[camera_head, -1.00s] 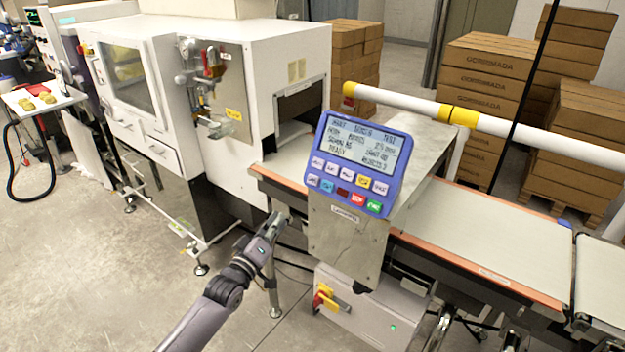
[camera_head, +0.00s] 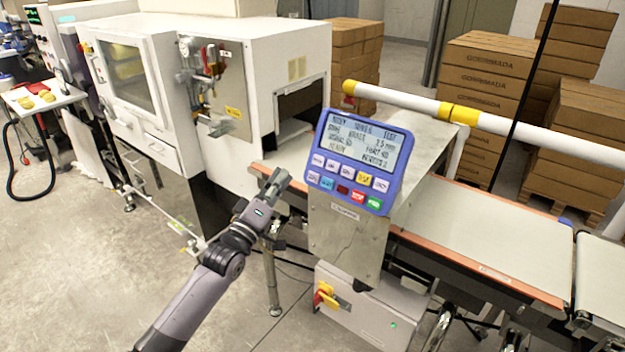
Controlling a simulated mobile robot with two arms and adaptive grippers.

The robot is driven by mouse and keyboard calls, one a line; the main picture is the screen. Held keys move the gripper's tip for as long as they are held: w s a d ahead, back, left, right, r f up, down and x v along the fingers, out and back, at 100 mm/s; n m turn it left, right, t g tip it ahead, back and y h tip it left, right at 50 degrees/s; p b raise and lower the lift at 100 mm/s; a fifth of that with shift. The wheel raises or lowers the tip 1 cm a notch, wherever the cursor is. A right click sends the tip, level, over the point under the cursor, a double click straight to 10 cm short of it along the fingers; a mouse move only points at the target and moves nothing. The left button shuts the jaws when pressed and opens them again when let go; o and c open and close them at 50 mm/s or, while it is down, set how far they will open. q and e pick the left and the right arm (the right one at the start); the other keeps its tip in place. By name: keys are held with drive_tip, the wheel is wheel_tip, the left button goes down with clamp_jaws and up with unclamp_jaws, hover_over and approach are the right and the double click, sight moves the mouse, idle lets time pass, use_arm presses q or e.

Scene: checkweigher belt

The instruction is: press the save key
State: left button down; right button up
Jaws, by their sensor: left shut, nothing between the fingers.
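The blue control panel (camera_head: 358,160) is mounted on a metal housing in the middle of the view, with a lit text screen (camera_head: 366,143) above two rows of keys. The upper row has pale keys and a yellow key (camera_head: 363,178). The lower row has pale, blue, dark red, red (camera_head: 358,196) and green (camera_head: 375,203) keys. The key labels are too small to read, so I cannot tell which is the save key. My left gripper (camera_head: 277,178) is shut and empty, left of the panel at about the height of its keys, apart from it in the picture. My right gripper is not in view.
A conveyor belt (camera_head: 478,240) runs right from the metal housing (camera_head: 345,235). A white cabinet machine (camera_head: 270,70) stands behind my gripper. A white rail (camera_head: 400,98) with yellow joints crosses behind the panel. Cartons (camera_head: 487,85) are stacked at the back right.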

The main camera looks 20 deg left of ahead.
sight(313, 177)
use_arm(q)
drive_tip(key=w+d+f+b, duration=0.2)
drive_tip(key=w+f+b, duration=0.1)
drive_tip(key=w+b, duration=0.3)
drive_tip(key=shift+w+d+f, duration=0.2)
drive_tip(key=shift+w+f, duration=0.15)
drive_tip(key=shift+w, duration=0.05)
idle(1.2)
drive_tip(key=shift+w+d+f+b, duration=0.15)
drive_tip(key=shift+w+f+b, duration=0.05)
drive_tip(key=shift+w+b, duration=0.15)
drive_tip(key=shift+w+d+f+b, duration=0.1)
drive_tip(key=shift+w+f+b, duration=0.15)
drive_tip(key=shift+b, duration=0.2)
idle(0.5)
drive_tip(key=shift+r, duration=0.15)
drive_tip(key=shift+s+r+p, duration=0.3)
drive_tip(key=shift+s+p, duration=0.1)
drive_tip(key=shift+p, duration=0.4)
drive_tip(key=shift+s+a, duration=0.25)
drive_tip(key=shift+s, duration=0.05)
